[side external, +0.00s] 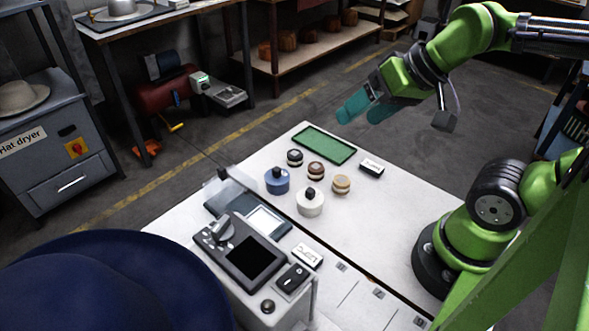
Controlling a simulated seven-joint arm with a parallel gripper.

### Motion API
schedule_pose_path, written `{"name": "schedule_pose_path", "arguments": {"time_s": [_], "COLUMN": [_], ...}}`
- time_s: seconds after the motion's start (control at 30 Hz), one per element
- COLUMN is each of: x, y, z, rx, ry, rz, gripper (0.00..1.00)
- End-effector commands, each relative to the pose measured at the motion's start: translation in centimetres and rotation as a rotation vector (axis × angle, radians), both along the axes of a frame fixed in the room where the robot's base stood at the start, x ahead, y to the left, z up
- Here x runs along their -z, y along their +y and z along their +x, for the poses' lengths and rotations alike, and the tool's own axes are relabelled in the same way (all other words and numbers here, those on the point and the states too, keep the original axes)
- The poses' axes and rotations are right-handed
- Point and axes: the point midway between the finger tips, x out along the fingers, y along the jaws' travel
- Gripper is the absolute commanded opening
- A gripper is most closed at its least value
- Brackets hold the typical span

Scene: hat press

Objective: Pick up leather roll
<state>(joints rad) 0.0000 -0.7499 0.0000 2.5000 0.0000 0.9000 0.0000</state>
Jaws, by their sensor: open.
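Three small round banded rolls sit in a slanting row on the white table: a dark one (295,158), a brown one (316,171) and a tan one (341,184). I cannot tell for certain which is leather; they are small in this view. My gripper (357,114), with teal fingers, is open and empty. It hangs in the air above and beyond the table's far right side, up and to the right of the rolls in the picture, touching nothing.
A blue pot (277,181) and a white pot (310,203), both with black knobs, stand close in front of the rolls. A green mat (324,145) lies behind them. A small black-and-white block (371,168) lies to the right. A control panel (242,255) stands in front. The table's right part is clear.

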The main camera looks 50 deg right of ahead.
Motion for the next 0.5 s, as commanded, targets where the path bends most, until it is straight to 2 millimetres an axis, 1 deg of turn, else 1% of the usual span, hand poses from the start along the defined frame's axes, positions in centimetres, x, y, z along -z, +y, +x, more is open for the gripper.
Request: {"name": "schedule_pose_path", "arguments": {"time_s": [0.17,0.27,0.37,0.47,0.5], "x": [0.1,1.1,1.6,1.9,2.1], "y": [0.0,0.0,-0.2,-0.6,-0.8], "z": [0.0,0.4,2.0,4.7,5.9], "rx": [-0.001,-0.001,-0.001,-0.002,-0.003], "ry": [0.005,0.05,0.107,0.188,0.222], "rz": [0.0,0.001,-0.002,-0.014,-0.02], "gripper": [0.73,0.73,0.73,0.73,0.73]}}
